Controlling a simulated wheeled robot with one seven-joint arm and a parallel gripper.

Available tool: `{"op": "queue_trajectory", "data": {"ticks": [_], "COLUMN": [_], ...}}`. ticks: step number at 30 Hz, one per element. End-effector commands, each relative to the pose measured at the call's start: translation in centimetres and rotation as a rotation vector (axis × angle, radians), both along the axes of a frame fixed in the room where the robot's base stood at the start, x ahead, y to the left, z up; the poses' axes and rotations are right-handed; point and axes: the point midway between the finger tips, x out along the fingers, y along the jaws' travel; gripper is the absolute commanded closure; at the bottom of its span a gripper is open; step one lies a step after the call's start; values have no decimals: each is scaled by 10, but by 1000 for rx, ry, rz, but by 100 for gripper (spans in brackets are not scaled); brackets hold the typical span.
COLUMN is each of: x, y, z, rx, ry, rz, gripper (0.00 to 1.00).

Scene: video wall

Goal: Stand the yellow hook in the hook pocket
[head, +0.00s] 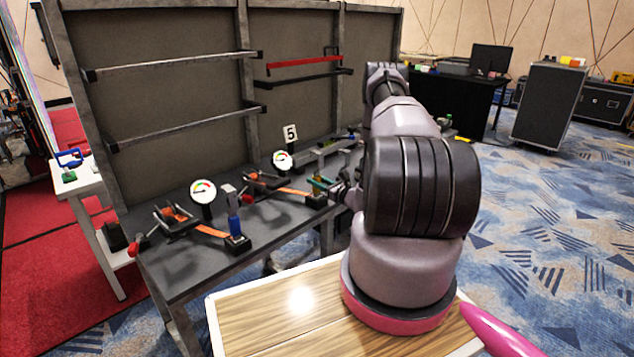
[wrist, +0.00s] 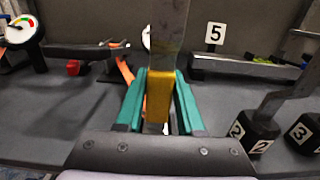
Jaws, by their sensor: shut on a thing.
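My gripper (wrist: 160,98), with teal fingers, is shut on the yellow hook (wrist: 159,92). The hook has a yellow grip and a grey metal shaft that rises upright between the fingers and leaves the top of the wrist view. Its lower end is partly hidden by my gripper's body. In the head view my gripper (head: 320,184) is over the front right of the grey bench; the hook is not clear there. I cannot tell which block is the hook pocket.
A black block marked 3 (wrist: 308,134) stands at the far right. A number 5 sign (wrist: 215,34) is behind. Orange straps (head: 208,230), round gauges (head: 203,191) and a blue-gripped tool (head: 234,224) occupy the bench (head: 190,284). My arm hides its right end.

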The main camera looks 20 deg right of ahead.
Motion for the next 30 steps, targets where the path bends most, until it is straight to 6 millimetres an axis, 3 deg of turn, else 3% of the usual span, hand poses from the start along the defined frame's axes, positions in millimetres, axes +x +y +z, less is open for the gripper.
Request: {"op": "queue_trajectory", "data": {"ticks": [10, 11, 12, 13, 24, 30], "x": [0, 0, 0, 0, 1, -29], "y": [0, 0, 0, 0, 0, -12], "z": [-3, -3, -3, -3, 1, 0], "rx": [-1, -1, -1, -1, -2, 2], "ry": [-1, 0, 0, 0, -2, 2], "rz": [0, 0, 0, 0, 1, -4], "gripper": [100, 55, 40, 33, 33, 33]}}
